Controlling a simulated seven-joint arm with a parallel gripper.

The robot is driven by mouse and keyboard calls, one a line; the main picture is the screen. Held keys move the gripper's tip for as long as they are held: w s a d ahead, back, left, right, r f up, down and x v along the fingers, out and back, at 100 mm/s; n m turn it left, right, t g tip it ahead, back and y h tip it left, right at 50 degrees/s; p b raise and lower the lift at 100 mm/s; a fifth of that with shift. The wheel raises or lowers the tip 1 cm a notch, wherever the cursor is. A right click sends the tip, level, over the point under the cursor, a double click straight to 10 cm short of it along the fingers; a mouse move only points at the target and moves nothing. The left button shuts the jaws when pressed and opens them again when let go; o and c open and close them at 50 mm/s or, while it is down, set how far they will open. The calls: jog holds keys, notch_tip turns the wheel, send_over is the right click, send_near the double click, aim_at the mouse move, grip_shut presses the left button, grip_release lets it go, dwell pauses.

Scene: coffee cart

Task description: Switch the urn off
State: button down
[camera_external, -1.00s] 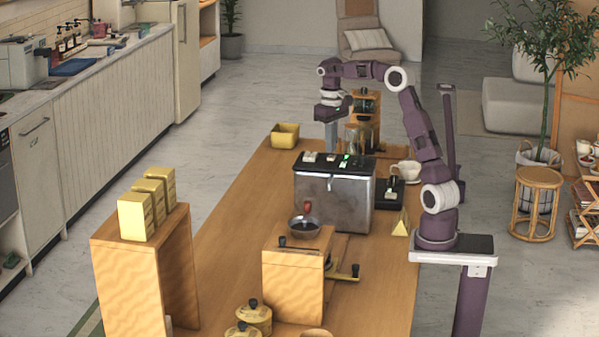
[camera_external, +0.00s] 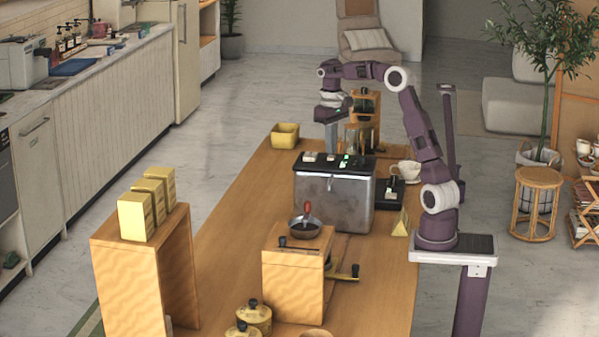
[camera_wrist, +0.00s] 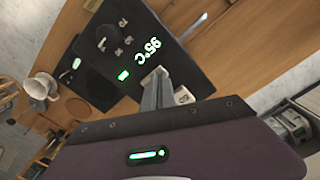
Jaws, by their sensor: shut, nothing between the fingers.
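The urn (camera_external: 333,203) is a metal box with a black top panel, standing on the wooden table. Pale switches (camera_external: 310,157) and green lights sit on the panel. In the wrist view the black panel (camera_wrist: 135,35) shows a lit 95°C, a round knob (camera_wrist: 102,45) and a green lamp (camera_wrist: 123,75). My gripper (camera_wrist: 158,78) is shut and empty, pointing down near the panel's edge, close beside a pale marked switch (camera_wrist: 183,96). In the external view my gripper (camera_external: 331,148) is at the urn's far side. Contact with the switch cannot be told.
A black scale (camera_external: 392,198) and a white cup (camera_external: 407,171) stand right of the urn. A glass-and-wood device (camera_external: 365,105) stands behind. A yellow bin (camera_external: 285,136) is at the far left, and a grinder box (camera_external: 293,285) stands in front.

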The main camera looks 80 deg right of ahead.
aim_at(331, 157)
jog(key=shift+f, duration=0.75)
dwell(0.3)
jog(key=shift+r, duration=3.5)
jog(key=s+a+r+n+t+h, duration=0.15)
jog(key=s+a, duration=0.25)
jog(key=a, duration=0.4)
jog(key=s+a+r+n+t, duration=0.1)
jog(key=s+a+r+n, duration=0.1)
jog(key=s+a, duration=0.35)
jog(key=s+a+f+n+t+y, duration=0.1)
jog(key=s+a+f+n+t, duration=0.1)
jog(key=s+a+f, duration=0.5)
jog(key=s+f+t, duration=0.1)
jog(key=s, duration=0.2)
jog(key=shift+a+f, duration=0.15)
jog(key=shift+a, duration=0.15)
jog(key=shift+n+y, duration=0.25)
